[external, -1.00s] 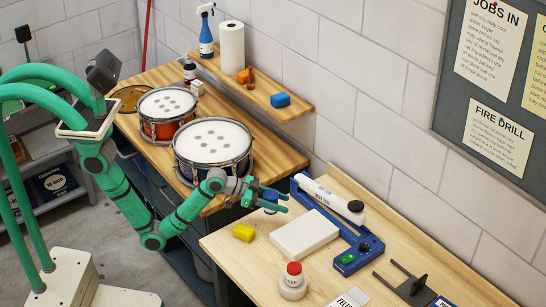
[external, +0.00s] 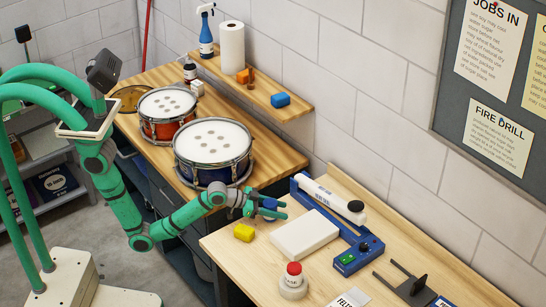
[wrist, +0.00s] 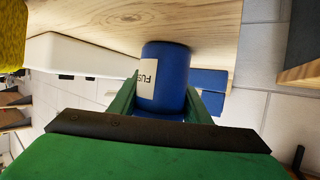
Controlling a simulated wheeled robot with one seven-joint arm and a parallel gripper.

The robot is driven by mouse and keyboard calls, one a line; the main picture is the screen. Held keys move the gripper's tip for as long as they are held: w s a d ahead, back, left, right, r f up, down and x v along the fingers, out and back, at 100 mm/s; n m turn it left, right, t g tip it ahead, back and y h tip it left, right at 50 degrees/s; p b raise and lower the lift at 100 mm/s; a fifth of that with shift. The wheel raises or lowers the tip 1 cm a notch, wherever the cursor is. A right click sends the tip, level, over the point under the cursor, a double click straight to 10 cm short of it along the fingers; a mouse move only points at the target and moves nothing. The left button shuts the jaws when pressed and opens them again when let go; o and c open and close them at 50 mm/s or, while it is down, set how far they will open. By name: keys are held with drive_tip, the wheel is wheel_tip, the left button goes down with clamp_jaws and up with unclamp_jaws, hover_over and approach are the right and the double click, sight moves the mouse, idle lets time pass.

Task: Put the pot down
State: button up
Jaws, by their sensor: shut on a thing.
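The pot is a small blue cylinder with a pale label, partly readable as "FUS", in the wrist view (wrist: 175,75). My gripper (wrist: 164,98) is shut on it, with a green finger on each side. In the external view, my gripper (external: 274,208) holds the blue pot (external: 270,203) at the far left corner of the light wooden bench (external: 230,247). The fingers partly hide the pot there. I cannot tell whether its base touches the bench.
A blue sealer (external: 352,257) stands beyond the slab. The drum bench, with a blue drum (external: 213,160), is behind my gripper. Little bare bench shows around the pot.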

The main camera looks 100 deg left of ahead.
drive_tip(key=shift+f, duration=0.1)
drive_tip(key=o, duration=1.1)
drive_tip(key=shift+s+r, duration=0.2)
drive_tip(key=v, duration=1.1)
drive_tip(key=shift+s+d+r, duration=0.15)
drive_tip(key=shift+s+r, duration=0.05)
drive_tip(key=shift+s, duration=0.05)
drive_tip(key=shift+f, duration=0.1)
